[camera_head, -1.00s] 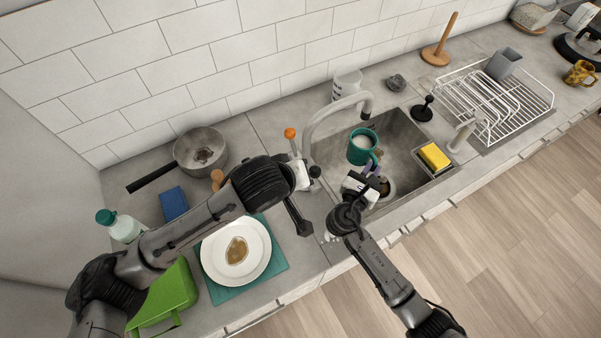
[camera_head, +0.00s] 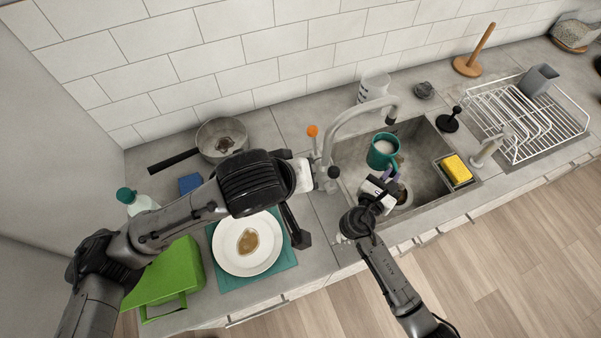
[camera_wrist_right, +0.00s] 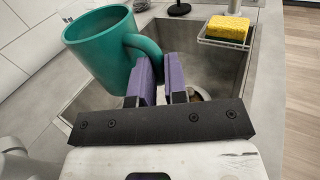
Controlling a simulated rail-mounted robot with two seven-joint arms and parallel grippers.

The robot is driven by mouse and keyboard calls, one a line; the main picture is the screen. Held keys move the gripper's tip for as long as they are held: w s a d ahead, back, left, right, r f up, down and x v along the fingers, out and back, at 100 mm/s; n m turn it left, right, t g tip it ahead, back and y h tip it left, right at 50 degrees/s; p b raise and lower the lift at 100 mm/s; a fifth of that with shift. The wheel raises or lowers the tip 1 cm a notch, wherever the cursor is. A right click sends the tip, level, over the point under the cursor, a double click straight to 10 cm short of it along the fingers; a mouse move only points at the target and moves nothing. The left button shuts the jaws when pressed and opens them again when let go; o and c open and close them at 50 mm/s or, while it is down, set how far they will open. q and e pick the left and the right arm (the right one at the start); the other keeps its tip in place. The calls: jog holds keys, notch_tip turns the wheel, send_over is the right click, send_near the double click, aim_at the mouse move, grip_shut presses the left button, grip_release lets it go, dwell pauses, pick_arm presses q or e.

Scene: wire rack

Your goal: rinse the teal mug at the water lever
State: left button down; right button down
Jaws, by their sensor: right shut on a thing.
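The teal mug (camera_head: 378,161) is over the sink, below the tap's spout, close to upright, with something pale inside. It fills the upper left of the wrist view (camera_wrist_right: 95,48). My right gripper (camera_head: 386,176) is shut on the mug's handle; its purple fingers (camera_wrist_right: 162,80) show at the handle in the wrist view. The water lever (camera_head: 313,132) with an orange knob stands left of the tap (camera_head: 337,133). My left gripper (camera_head: 304,176) is beside the tap's base, below the orange knob in the picture. Its fingertips are unclear.
The sink (camera_head: 427,146) has a yellow sponge (camera_head: 456,168) in a caddy at its right. A drying rack (camera_head: 530,125) stands further right. A plate (camera_head: 247,262) on a teal mat, a green bag (camera_head: 170,280) and a pan (camera_head: 221,139) are on the left counter.

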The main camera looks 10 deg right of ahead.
jog(key=shift+d+r, duration=0.1)
jog(key=s+d+p, duration=0.4)
jog(key=d, duration=0.2)
jog(key=shift+s, duration=0.4)
dwell(0.4)
jog(key=shift+d, duration=0.1)
dwell(1.2)
jog(key=s+d+r+p, duration=0.3)
jog(key=d+r+p, duration=0.1)
jog(key=p, duration=0.2)
dwell(0.5)
jog(key=shift+a, duration=0.1)
dwell(1.2)
